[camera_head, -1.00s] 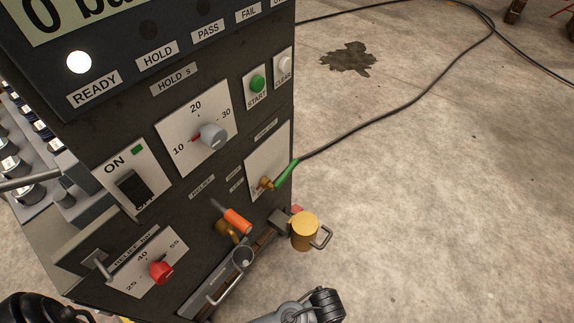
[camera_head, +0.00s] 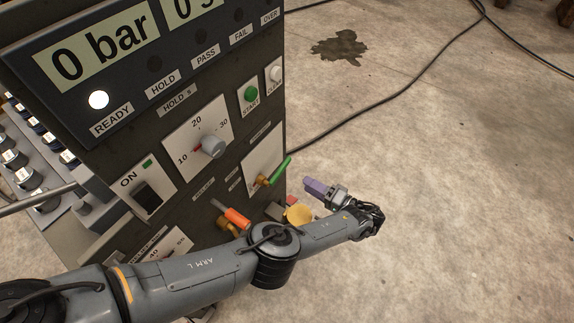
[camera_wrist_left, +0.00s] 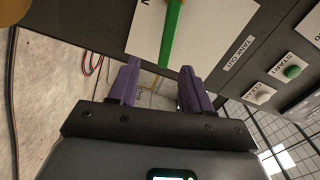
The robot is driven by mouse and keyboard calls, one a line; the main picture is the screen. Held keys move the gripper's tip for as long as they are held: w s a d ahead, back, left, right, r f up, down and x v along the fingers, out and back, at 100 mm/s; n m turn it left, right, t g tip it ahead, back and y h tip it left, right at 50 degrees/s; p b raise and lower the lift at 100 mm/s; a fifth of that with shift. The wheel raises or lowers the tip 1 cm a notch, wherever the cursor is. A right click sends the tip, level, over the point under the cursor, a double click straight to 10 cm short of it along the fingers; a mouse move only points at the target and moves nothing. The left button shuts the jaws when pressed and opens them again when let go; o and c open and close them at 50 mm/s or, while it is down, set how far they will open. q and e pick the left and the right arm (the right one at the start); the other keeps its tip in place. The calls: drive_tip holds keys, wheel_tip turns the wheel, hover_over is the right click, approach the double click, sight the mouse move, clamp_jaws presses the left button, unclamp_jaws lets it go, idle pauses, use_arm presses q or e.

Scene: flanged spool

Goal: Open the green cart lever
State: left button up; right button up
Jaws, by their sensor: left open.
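The green lever (camera_head: 281,170) sticks out from a brass valve on the right part of the cart's dark panel, tilted up to the right. In the left wrist view the lever (camera_wrist_left: 172,32) hangs down from the top, its free end showing between the purple fingertips. My left gripper (camera_head: 312,187) is open and empty, a little right of and below the lever in the head view, with a gap between them. Its two purple fingers also show in the left wrist view (camera_wrist_left: 160,66). My right gripper is not in view.
An orange-handled valve (camera_head: 237,218) and a yellow cap (camera_head: 298,214) sit low on the cart, partly behind my left arm. A grey knob (camera_head: 212,146) and the green start button (camera_head: 252,94) are above. A black hose (camera_head: 410,84) crosses the open concrete floor.

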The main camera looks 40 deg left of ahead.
sight(285, 168)
use_arm(q)
drive_tip(key=a+p, duration=0.1)
drive_tip(key=a, duration=0.2)
drive_tip(key=a+p, duration=0.1)
drive_tip(key=a, duration=0.2)
drive_tip(key=a+r+p, duration=0.1)
drive_tip(key=a, duration=0.3)
drive_tip(key=shift+w+a+r, duration=0.1)
drive_tip(key=shift+w, duration=0.05)
drive_tip(key=shift+a, duration=0.6)
clamp_jaws()
drive_tip(key=shift+p, duration=0.3)
